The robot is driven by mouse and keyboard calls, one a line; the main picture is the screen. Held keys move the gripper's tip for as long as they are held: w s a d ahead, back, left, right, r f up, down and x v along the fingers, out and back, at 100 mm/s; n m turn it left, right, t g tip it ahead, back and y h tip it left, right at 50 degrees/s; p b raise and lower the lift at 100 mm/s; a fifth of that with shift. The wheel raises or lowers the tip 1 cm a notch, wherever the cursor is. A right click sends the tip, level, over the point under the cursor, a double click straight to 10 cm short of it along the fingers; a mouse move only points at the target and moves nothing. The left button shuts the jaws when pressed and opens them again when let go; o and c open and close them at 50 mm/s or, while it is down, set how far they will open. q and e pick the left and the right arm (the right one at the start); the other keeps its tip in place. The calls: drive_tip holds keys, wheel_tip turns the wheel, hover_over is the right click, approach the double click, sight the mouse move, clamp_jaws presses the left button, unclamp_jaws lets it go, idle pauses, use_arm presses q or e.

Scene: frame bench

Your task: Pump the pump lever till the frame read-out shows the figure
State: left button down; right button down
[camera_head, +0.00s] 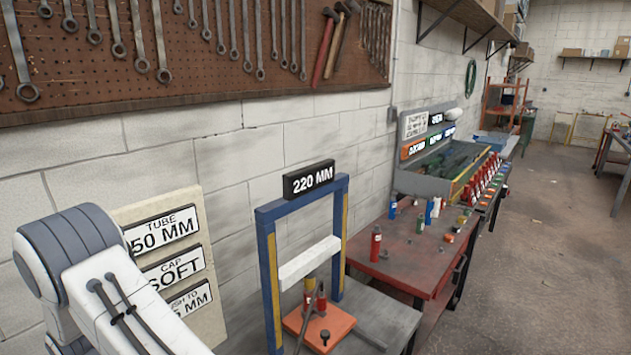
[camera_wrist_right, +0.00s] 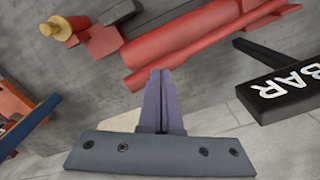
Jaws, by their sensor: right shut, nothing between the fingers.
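The press frame (camera_head: 268,270) has blue posts and a white crossbar (camera_head: 309,263) in the head view. Its black read-out (camera_head: 308,179) on top shows 220 MM. A red-and-tan upright part (camera_head: 309,297) stands under the crossbar on an orange base plate (camera_head: 334,329). A thin grey rod (camera_head: 304,328) slants up beside it; I cannot tell if it is the pump lever. In the wrist view my right gripper (camera_wrist_right: 161,72) is shut and empty, close to a long red bar (camera_wrist_right: 205,42); contact is unclear. My left gripper is out of view.
A sign board (camera_head: 203,320) on the left reads TUBE, CAP SOFT and a partly hidden push figure. A red table (camera_head: 400,262) with bottles stands right of the frame. In the wrist view a black BAR sign (camera_wrist_right: 285,90) is at right. Open floor (camera_head: 540,270) lies at right.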

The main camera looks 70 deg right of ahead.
wheel_tip(320, 180, down, 8)
drive_tip(key=b, duration=0.5)
drive_tip(key=shift+f+b, duration=0.2)
drive_tip(key=shift+b, duration=0.1)
wheel_tip(320, 180, up, 9)
drive_tip(key=p, duration=0.6)
drive_tip(key=shift+f+p, duration=0.2)
drive_tip(key=shift+p, duration=0.1)
drive_tip(key=shift+f, duration=0.2)
wheel_tip(320, 180, down, 8)
drive_tip(key=b, duration=0.6)
drive_tip(key=shift+f, duration=0.15)
drive_tip(key=shift+r, duration=0.35)
wheel_tip(320, 180, up, 8)
drive_tip(key=p, duration=0.6)
drive_tip(key=shift+s, duration=0.1)
drive_tip(key=shift+f, duration=0.1)
